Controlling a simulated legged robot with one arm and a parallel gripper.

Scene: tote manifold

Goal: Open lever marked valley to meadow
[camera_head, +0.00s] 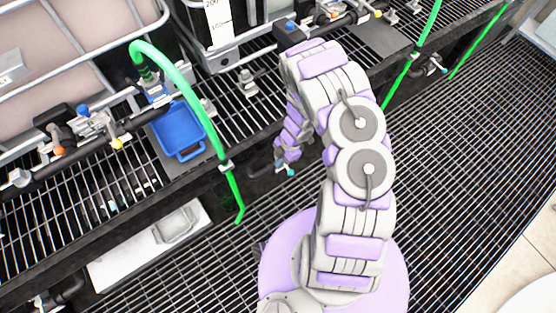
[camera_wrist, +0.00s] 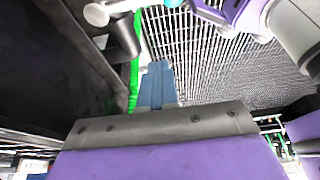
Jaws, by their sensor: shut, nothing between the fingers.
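My gripper (camera_head: 284,160) hangs at the front edge of the grated rack, left of my arm links. In the wrist view its blue-grey fingers (camera_wrist: 158,80) are together with nothing between them. A small fitting with a teal tip (camera_head: 291,172) shows close to the fingertips; I cannot tell whether they touch. The wrist view shows a white rounded handle or knob (camera_wrist: 97,14) beside a dark pipe (camera_wrist: 124,36), up and left of the fingers and apart from them. No label reading valley or meadow is legible, so I cannot tell which lever is the marked one.
A green hose (camera_head: 203,118) arches over the rack at left, near a blue tray (camera_head: 180,130). A left pipe manifold (camera_head: 88,125) and a right one (camera_head: 350,15) carry coloured knobs. White totes (camera_head: 75,35) stand behind. Open grated floor (camera_head: 460,180) lies to the right.

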